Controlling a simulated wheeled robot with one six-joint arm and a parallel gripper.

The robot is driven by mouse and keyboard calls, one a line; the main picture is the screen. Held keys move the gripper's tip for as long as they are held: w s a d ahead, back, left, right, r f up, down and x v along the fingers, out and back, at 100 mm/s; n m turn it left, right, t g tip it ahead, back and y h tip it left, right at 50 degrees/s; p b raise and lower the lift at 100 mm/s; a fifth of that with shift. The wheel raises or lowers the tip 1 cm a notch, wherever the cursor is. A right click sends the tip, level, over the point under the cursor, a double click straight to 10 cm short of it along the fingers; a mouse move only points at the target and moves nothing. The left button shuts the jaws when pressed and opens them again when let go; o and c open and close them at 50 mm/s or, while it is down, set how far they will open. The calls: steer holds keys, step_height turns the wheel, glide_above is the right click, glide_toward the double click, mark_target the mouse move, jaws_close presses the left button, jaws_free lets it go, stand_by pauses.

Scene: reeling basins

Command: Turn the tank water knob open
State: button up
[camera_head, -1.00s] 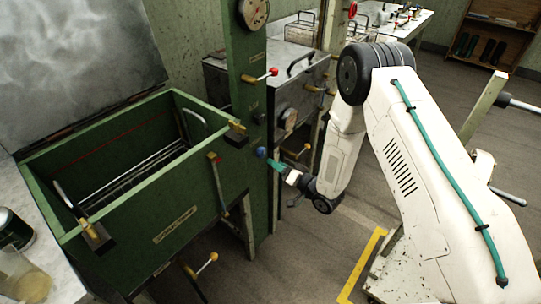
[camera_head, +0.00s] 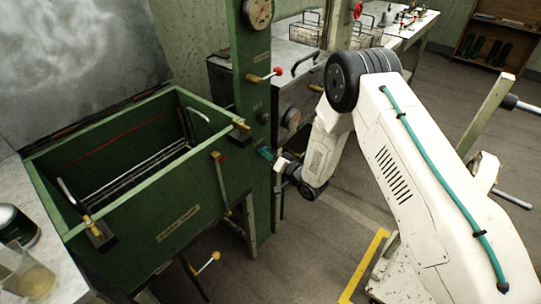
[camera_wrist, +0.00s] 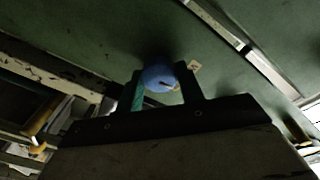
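A round blue knob (camera_wrist: 158,77) on a green surface shows in the wrist view, with a small pale tag beside it. My gripper (camera_wrist: 163,88) has its two fingers apart, one on each side of this knob. The fingers look very close to the knob, but whether they press on it cannot be made out. In the head view my gripper (camera_head: 267,155) is at the green post (camera_head: 249,100), beside the green tank (camera_head: 130,225). The knob is hidden there behind the gripper.
A red-tipped lever (camera_head: 265,76) and a round gauge (camera_head: 258,12) are higher on the post. A red-and-brass lever (camera_head: 220,176) is on the tank's side, and a yellow-knobbed handle (camera_head: 206,262) is below. Clear floor (camera_head: 322,235) lies to the right of the tank.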

steer(key=shift+c, duration=0.9)
steer(key=shift+d, duration=0.1)
steer(key=shift+n, duration=0.7)
steer(key=n+y, duration=0.1)
steer(key=n, duration=0.7)
steer(key=n+y, duration=0.1)
steer(key=n, duration=0.8)
steer(key=shift+a, duration=0.2)
steer(key=shift+f+n+g, duration=0.1)
steer(key=shift+n+g, duration=0.3)
steer(key=shift+n, duration=0.1)
